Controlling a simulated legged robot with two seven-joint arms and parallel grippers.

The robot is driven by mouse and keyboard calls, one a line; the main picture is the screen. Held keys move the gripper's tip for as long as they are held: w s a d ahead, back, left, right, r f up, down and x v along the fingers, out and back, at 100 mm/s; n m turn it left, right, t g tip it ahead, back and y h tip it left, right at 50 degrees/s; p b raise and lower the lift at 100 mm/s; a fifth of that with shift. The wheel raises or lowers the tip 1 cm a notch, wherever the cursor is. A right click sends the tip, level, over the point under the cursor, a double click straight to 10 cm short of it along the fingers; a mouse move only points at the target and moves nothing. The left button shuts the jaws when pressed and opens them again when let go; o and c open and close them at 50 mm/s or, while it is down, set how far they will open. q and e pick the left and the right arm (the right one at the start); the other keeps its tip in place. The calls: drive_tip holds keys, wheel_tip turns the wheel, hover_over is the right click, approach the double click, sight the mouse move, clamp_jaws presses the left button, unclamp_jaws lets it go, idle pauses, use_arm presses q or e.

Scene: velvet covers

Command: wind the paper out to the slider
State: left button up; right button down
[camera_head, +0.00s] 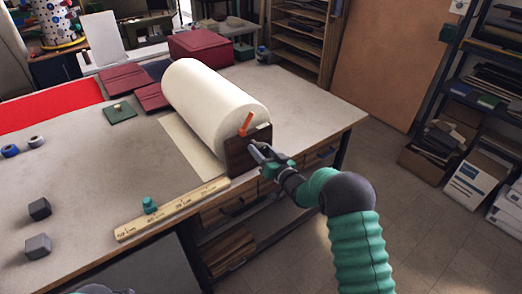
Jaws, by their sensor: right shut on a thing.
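A big roll of cream paper (212,105) lies on the table, with a dark brown end block (240,153) at its near end. An orange crank piece (246,123) stands up at that block. A strip of paper (190,140) lies flat on the table to the left of the roll. A wooden ruler (172,208) runs along the front edge, and a teal slider (150,205) sits on it, left of the strip. My right gripper (258,152) is at the end block, shut on the crank handle, whose gripped part is mostly hidden.
Two dark grey blocks (39,209) lie at the left front. Blue and grey rings (10,151), maroon covers (124,79), a green cover (119,112) and red velvet (50,108) lie further back. The tabletop left of the ruler is mostly clear.

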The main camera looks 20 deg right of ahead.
drive_tip(key=m+p, duration=0.1)
drive_tip(key=m, duration=0.4)
drive_tip(key=shift+d, duration=0.2)
drive_tip(key=m+g+p, duration=0.1)
drive_tip(key=m, duration=0.4)
drive_tip(key=shift+p, duration=0.3)
drive_tip(key=m+y+p, duration=0.1)
drive_tip(key=m, duration=0.3)
drive_tip(key=shift+f, duration=0.15)
drive_tip(key=shift+f+m, duration=0.1)
drive_tip(key=shift+m, duration=1.6)
drive_tip(key=shift+f+g, duration=0.1)
drive_tip(key=shift+g, duration=0.2)
drive_tip(key=c, duration=0.9)
unclamp_jaws()
drive_tip(key=shift+o, duration=1.3)
drive_tip(key=shift+w, duration=0.1)
